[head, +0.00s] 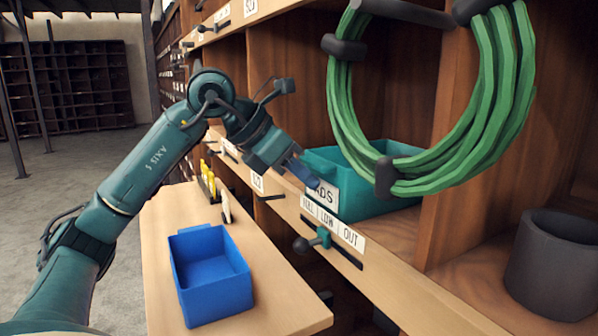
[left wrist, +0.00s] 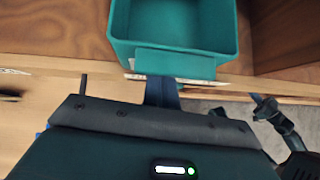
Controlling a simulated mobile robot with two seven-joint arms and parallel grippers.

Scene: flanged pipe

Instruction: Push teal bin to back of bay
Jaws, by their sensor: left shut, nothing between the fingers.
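The teal bin (head: 377,190) sits in a wooden shelf bay behind the hanging green coil. A white label ending in "DS" is on its front. In the left wrist view the empty bin (left wrist: 174,42) is seen from above, with its front near the shelf's front edge. My left gripper (head: 303,172) is shut and empty, its blue fingertips at the bin's front lip. In the left wrist view the fingers (left wrist: 161,92) point at the bin's front. I cannot tell whether they touch it. My right gripper is not in view.
A coil of green hose (head: 345,110) hangs in front of the bay. A dark grey cylinder (head: 553,265) stands in the compartment at right. A blue bin (head: 211,274) sits on the wooden worktop (head: 172,215). A slider with a teal knob (head: 318,240) is on the shelf edge below the teal bin.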

